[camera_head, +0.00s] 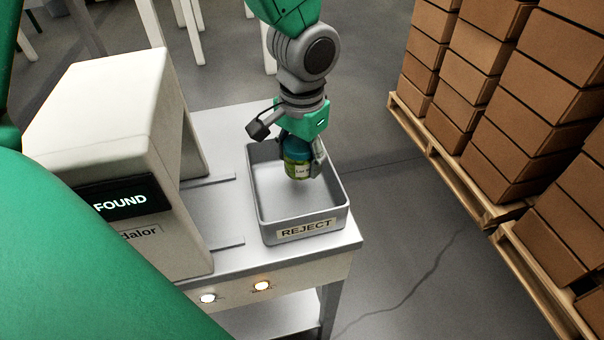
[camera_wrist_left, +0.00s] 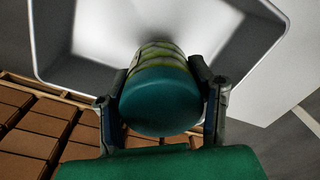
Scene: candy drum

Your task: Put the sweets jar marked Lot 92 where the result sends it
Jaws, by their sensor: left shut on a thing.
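The sweets jar (camera_head: 297,165) has a teal lid and a yellow-green body with a small white label, whose writing is too small to read surely. My left gripper (camera_head: 302,172) is shut on the jar and holds it over the grey bin marked REJECT (camera_head: 306,228). In the left wrist view, the jar's lid (camera_wrist_left: 160,100) sits between the two fingers (camera_wrist_left: 163,105), with the bin's rim (camera_wrist_left: 36,40) around it. I cannot tell whether the jar touches the bin floor. The machine's dark display (camera_head: 122,203) reads FOUND; any words to its left are hidden. My right gripper is not in view.
The pale machine (camera_head: 110,130) stands left of the bin on a grey table (camera_head: 215,115). Two lit buttons (camera_head: 262,286) are on the table's front. Stacked cardboard boxes (camera_head: 490,90) on pallets (camera_head: 455,165) stand at the right. Floor between table and pallets is clear.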

